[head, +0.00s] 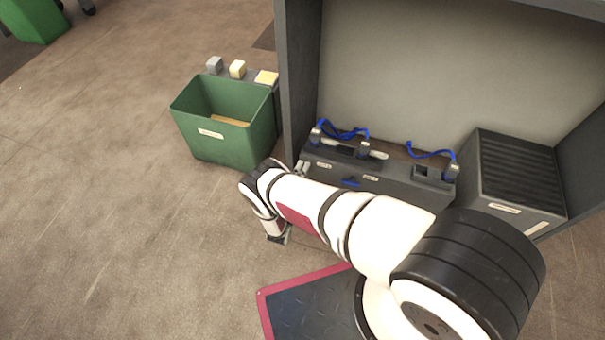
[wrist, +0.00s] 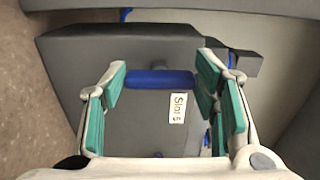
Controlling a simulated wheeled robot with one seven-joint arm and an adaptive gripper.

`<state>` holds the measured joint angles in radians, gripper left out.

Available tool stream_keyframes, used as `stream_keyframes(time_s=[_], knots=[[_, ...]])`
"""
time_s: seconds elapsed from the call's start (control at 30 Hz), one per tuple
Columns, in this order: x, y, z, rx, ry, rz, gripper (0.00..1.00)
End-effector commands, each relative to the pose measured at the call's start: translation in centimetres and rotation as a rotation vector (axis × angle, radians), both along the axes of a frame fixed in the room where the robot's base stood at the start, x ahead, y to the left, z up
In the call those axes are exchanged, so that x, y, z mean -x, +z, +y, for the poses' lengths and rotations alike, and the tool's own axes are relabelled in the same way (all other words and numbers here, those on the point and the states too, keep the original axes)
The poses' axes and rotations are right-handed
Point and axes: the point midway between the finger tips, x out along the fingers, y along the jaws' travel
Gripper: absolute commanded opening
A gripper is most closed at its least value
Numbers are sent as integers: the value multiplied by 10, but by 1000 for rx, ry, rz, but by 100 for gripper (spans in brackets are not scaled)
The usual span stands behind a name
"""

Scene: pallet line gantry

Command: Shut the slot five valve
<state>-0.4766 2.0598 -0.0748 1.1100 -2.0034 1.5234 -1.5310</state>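A blue valve handle (wrist: 160,79) lies crosswise on a dark grey housing (wrist: 85,65) in the wrist view. A white label reading "Slot 5" (wrist: 178,109) is just below its right end. My gripper (wrist: 162,72) is open, with its teal-padded fingers on either side of the handle, near its two ends. I cannot tell whether the pads touch it. In the head view, the grey housing (head: 400,188) stands at the foot of the gantry, with another blue handle or part (head: 350,183) on its front.
A green bin (head: 215,150) stands left of the gantry post (head: 297,70), with small blocks (head: 238,69) behind it. Blue hoses (head: 345,133) run along the housing top. A ribbed dark box (head: 520,180) stands at right.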

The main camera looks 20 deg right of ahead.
Motion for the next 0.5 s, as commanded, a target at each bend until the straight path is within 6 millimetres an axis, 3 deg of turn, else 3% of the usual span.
stream_keyframes(time_s=[0.03,0.1,0.5], knots=[[0,0,1,0,3,1,64],[0,0,1,0,2,1,75],[4,0,4,1,2,2,75]])
